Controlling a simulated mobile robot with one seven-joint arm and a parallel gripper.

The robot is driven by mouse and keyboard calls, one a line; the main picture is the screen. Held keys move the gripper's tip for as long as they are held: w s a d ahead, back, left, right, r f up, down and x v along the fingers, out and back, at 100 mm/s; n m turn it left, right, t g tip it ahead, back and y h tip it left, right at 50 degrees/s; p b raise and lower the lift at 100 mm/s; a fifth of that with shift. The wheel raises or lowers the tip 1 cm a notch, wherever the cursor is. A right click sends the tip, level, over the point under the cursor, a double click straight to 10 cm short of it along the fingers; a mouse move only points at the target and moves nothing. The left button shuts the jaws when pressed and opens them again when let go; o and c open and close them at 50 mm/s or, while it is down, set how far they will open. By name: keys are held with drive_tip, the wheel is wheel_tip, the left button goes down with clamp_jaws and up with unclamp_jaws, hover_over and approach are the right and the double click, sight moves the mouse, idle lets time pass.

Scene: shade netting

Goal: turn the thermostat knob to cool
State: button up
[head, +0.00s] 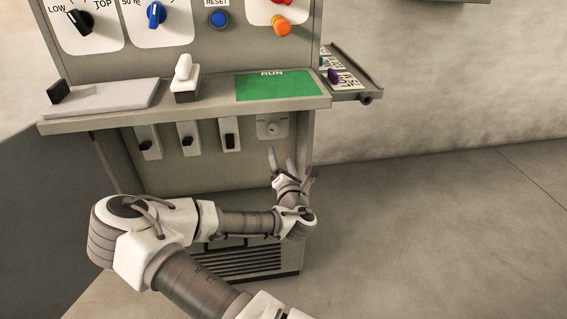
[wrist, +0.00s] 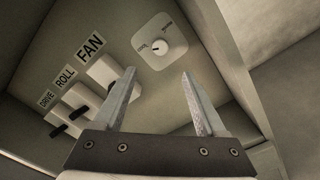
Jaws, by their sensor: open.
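A small round white knob (wrist: 160,48), which looks like the thermostat knob, sits on a pale rounded plate under the shelf. A small dark mark shows on its left side; tiny labels at the plate's left and upper right are too small to read surely. In the head view the knob (head: 272,128) is below the green panel. My gripper (wrist: 158,73) is open and empty, its two fingers pointing toward the knob and apart from it. In the head view my gripper (head: 281,157) is just below the knob's plate.
Left of the knob are switches labelled FAN (wrist: 104,70), ROLL and DRIVE. The shelf (head: 180,117) overhangs them and carries a white-handled lever (head: 183,76) and a green RUN panel (head: 273,86). A side panel (wrist: 230,45) stands close right of the knob. Floor at right is clear.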

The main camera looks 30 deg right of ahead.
drive_tip(key=shift+v, duration=1.55)
drive_tip(key=shift+d, duration=0.1)
